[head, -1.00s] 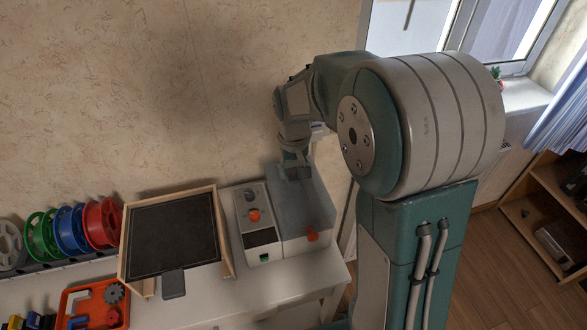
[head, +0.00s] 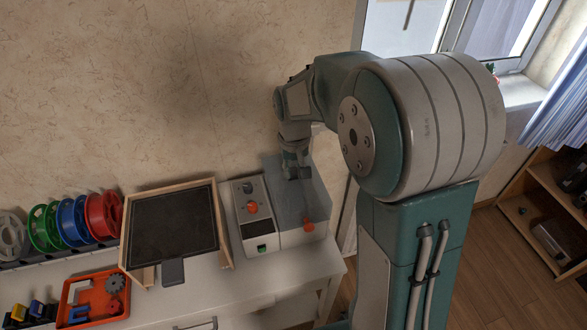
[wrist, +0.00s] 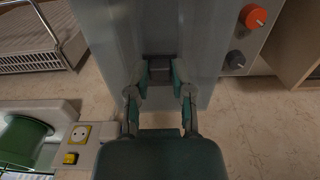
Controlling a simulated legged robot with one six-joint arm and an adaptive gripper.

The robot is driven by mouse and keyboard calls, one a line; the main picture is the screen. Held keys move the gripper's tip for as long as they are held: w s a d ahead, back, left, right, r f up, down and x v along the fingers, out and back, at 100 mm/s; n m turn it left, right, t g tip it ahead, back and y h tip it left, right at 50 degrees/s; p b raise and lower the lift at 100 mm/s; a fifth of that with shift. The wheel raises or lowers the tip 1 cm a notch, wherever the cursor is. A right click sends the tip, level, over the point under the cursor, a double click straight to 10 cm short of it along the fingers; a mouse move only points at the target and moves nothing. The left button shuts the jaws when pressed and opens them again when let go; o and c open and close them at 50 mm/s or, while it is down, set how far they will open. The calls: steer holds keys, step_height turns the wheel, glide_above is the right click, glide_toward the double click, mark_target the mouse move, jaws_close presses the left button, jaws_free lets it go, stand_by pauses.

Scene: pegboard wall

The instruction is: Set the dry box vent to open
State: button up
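The dry box (head: 285,237) is a pale grey box on the bench, with an orange lever (head: 309,225) at its front and a smoky lid section (head: 316,203). My gripper (wrist: 160,76) is over the back of the lid, fingers apart on either side of a small dark block (wrist: 160,69). Contact with the block is unclear. No vent label is readable.
A wood-framed tray with a dark plate (head: 172,228) stands left of the box. Several coloured spools (head: 72,220) and an orange parts tray (head: 97,298) are farther left. The wall is close behind my gripper. The bench strip in front of the box is clear.

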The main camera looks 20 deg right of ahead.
mark_target(293, 172)
steer(key=o, duration=0.4)
steer(key=shift+s+f, duration=0.1)
steer(key=shift+s, duration=0.1)
steer(key=shift+c, duration=0.2)
steer(key=shift+w, duration=0.1)
steer(key=shift+r, duration=0.25)
step_height(293, 172, up, 12)
steer(key=shift+f, duration=0.25)
steer(key=s+r+t, duration=0.1)
steer(key=s+t, duration=0.4)
steer(key=s, duration=1.6)
steer(key=shift+r+t, duration=0.25)
steer(key=shift+t, duration=0.05)
